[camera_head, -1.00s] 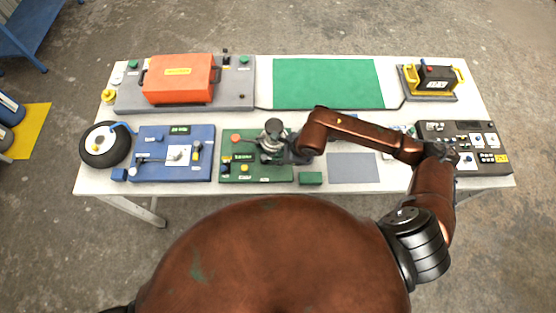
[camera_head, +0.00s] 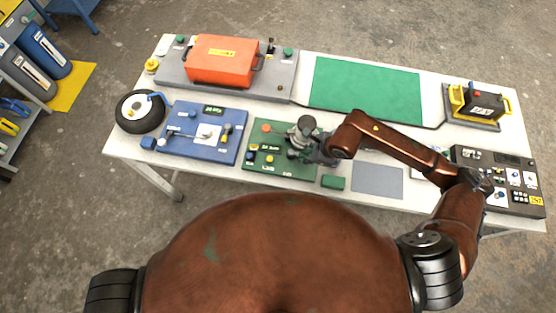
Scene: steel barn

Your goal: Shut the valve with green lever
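I cannot make out a valve with a green lever. My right gripper (camera_head: 299,150) is over the right part of the green board (camera_head: 262,165), at the front middle of the table. It is small and dark, and its fingers are hidden or too small to read. The green board also carries an orange-red round part (camera_head: 266,128) and small yellow and blue parts at its left. I cannot tell whether the gripper touches anything on the board. My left gripper is not in view.
The white table (camera_head: 130,150) also holds a blue board (camera_head: 225,149), a black wheel (camera_head: 138,117), an orange case (camera_head: 222,68), a green mat (camera_head: 368,92), a yellow-black device (camera_head: 482,101) and a black panel (camera_head: 525,192).

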